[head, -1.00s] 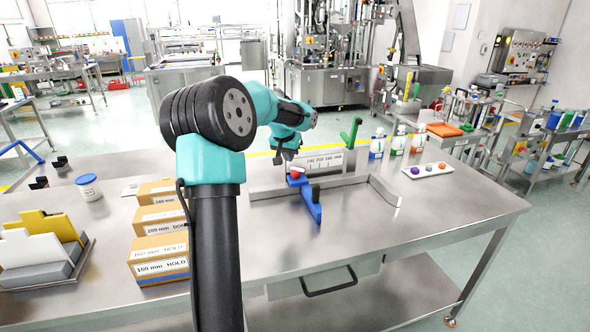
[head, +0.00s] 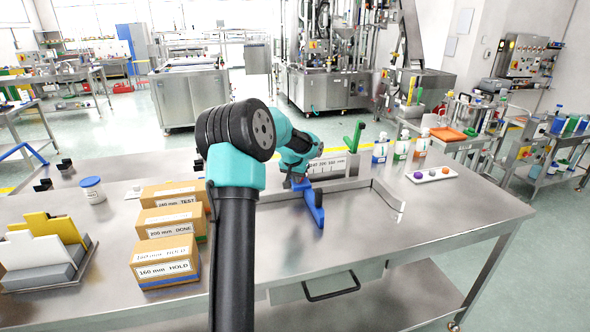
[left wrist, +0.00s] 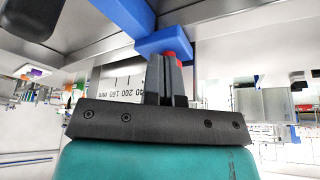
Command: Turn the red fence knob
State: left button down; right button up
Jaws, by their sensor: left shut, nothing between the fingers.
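The blue fence piece (head: 314,208) lies on the steel table inside the angled metal fence frame. The red knob (left wrist: 170,54) sits on its blue block (left wrist: 165,43) in the left wrist view, partly behind my fingers. My left gripper (left wrist: 168,58) is shut, with its fingertips right at the knob; I cannot tell whether they touch it. In the head view the left gripper (head: 292,184) is low at the rear end of the blue piece and hides the knob. The millimetre scale (head: 326,166) stands behind. My right gripper is not in view.
Several cardboard boxes (head: 168,260) stand left of my arm. A green lever (head: 355,136) rises behind the fence. Bottles (head: 401,146) and a white tray with small caps (head: 432,174) are at the back right. The table's front right is clear.

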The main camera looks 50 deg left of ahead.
pick_arm(q)
jog(key=shift+w+a+f, duration=0.1)
jog(key=shift+w+a, duration=0.25)
jog(key=shift+w, duration=0.25)
jog(key=shift+w+a+f, duration=0.1)
jog(key=shift+w+a, duration=0.25)
jog(key=shift+w, duration=0.3)
jog(key=shift+w+a, duration=0.35)
jog(key=shift+w, duration=0.25)
jog(key=shift+w+d, duration=0.1)
